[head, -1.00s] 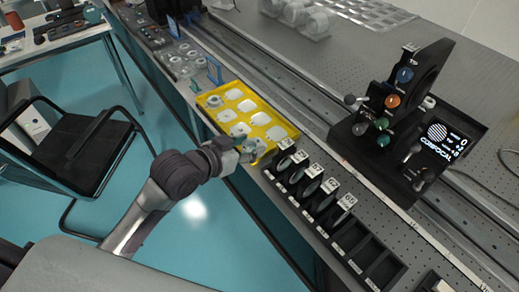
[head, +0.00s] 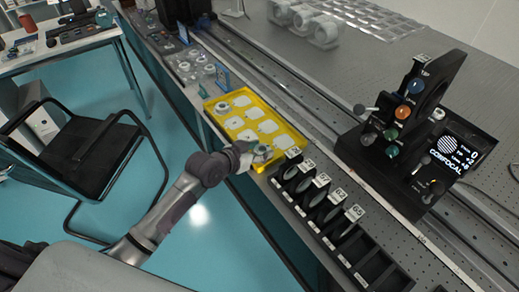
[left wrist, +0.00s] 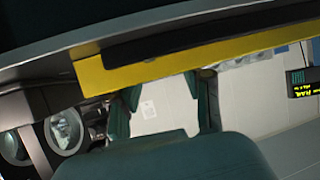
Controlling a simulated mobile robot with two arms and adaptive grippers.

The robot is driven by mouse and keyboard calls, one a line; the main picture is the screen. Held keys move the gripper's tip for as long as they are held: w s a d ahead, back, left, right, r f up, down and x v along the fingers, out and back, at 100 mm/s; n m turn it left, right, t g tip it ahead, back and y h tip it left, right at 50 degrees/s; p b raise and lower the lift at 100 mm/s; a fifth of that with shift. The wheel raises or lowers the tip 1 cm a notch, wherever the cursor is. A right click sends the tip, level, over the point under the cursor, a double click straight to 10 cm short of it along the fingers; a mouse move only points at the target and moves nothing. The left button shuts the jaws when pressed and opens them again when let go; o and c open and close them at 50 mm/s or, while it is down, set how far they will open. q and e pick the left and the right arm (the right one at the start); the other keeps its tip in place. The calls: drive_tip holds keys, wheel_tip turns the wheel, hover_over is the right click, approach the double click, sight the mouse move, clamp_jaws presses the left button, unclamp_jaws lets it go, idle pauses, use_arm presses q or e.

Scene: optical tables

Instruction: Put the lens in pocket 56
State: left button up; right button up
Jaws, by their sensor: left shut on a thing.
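My left gripper (head: 255,156) is at the near end of the yellow tray (head: 222,130), by its near corner. It is shut on a small round piece, which I take to be the lens (head: 263,152); the fingers hide part of it. A black rack (head: 372,262) with several numbered pockets runs from beside the tray toward the lower right. My right gripper is not in view.
Discs stand in the rack's pockets nearer the tray; those at the lower right look empty. A black instrument with coloured knobs (head: 402,112) and a lit display (head: 458,150) stand right, beyond a long rail. Another round part (head: 223,107) sits at the tray's far end. A chair (head: 92,150) stands left.

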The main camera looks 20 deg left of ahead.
use_arm(q)
drive_tip(key=shift+f, duration=0.15)
drive_tip(key=o, duration=0.9)
